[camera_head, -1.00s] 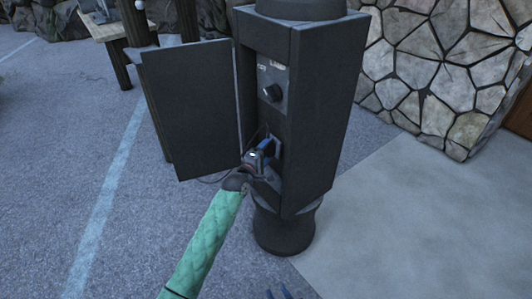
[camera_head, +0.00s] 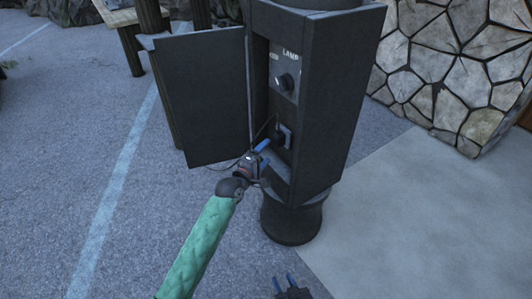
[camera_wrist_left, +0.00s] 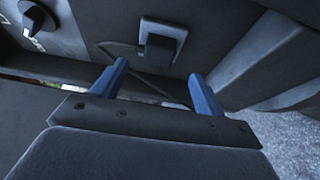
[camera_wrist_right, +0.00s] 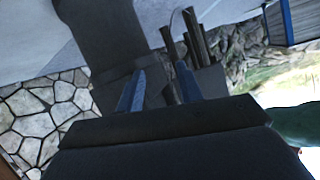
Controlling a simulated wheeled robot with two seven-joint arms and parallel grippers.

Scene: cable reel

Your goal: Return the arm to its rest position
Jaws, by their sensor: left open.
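My left gripper (camera_head: 265,158) is open in front of the lower part of a dark pedestal (camera_head: 338,100). A dark plug (camera_head: 279,136) with a thin cable sits at the socket inside the pedestal. In the left wrist view the plug (camera_wrist_left: 158,50) is beyond the two blue fingers (camera_wrist_left: 155,92), apart from them, with nothing between the fingers. My right gripper (camera_head: 283,281) is low at the bottom edge of the head view, away from the pedestal. Its blue fingers are apart and empty in the right wrist view (camera_wrist_right: 158,85).
The pedestal's door (camera_head: 202,98) stands open to the left of my left gripper. A knob (camera_head: 286,82) sits above the socket under a "LAMP" label. A stone wall (camera_head: 455,70) is at the right. The paved ground (camera_head: 60,170) at the left is free.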

